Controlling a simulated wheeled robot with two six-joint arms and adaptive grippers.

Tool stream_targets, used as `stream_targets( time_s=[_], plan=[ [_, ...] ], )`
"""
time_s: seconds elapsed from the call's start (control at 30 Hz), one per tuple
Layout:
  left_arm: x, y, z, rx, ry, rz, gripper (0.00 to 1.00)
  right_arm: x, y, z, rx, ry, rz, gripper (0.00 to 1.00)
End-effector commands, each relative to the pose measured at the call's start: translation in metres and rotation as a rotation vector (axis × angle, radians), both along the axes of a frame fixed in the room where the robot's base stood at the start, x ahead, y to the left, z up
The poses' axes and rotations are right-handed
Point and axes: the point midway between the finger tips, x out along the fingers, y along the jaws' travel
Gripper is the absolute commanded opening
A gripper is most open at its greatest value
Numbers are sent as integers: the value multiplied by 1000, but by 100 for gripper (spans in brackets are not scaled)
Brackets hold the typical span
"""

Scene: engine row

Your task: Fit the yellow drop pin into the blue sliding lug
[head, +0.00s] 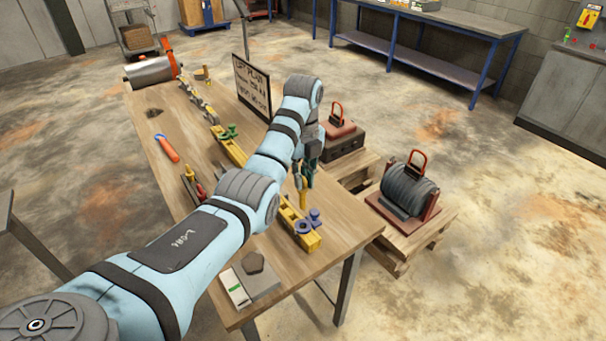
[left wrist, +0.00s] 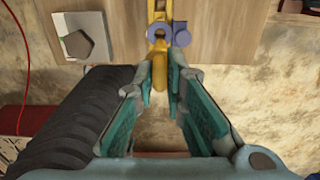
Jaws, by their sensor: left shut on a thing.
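The yellow drop pin (head: 302,197) hangs roughly upright from my left gripper (head: 304,178), whose teal fingers are shut on it. In the left wrist view the pin (left wrist: 159,74) shows between the fingertips (left wrist: 166,72). The blue sliding lug (head: 303,226) is a ring-shaped piece on the yellow bar (head: 312,241) near the table's right edge. A blue knob (head: 315,214) stands beside it. In the left wrist view the lug (left wrist: 155,34) lies just beyond the fingertips. The pin appears above the bar, apart from the lug. My right gripper is not in view.
The wooden table (head: 181,185) also bears a sign board (head: 252,88), an orange-handled tool (head: 167,148), red-handled tools (head: 196,189) and a grey plate (head: 258,280) with a dark lump. Pallets with machinery (head: 410,190) stand at the right.

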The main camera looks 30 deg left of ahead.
Motion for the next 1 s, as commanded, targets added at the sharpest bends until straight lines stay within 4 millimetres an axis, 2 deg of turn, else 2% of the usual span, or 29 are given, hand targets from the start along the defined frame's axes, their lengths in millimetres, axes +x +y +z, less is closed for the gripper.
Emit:
stream_targets(
  time_s=[0.27,0.7,1.0],
  plan=[
    [0,-1,-7,1,2,-1,0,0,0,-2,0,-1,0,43],
    [-1,-1,-55,0,2,-2,0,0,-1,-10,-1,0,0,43],
    [0,-1,-59,0,1,-2,0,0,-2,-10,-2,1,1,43]
  ],
)
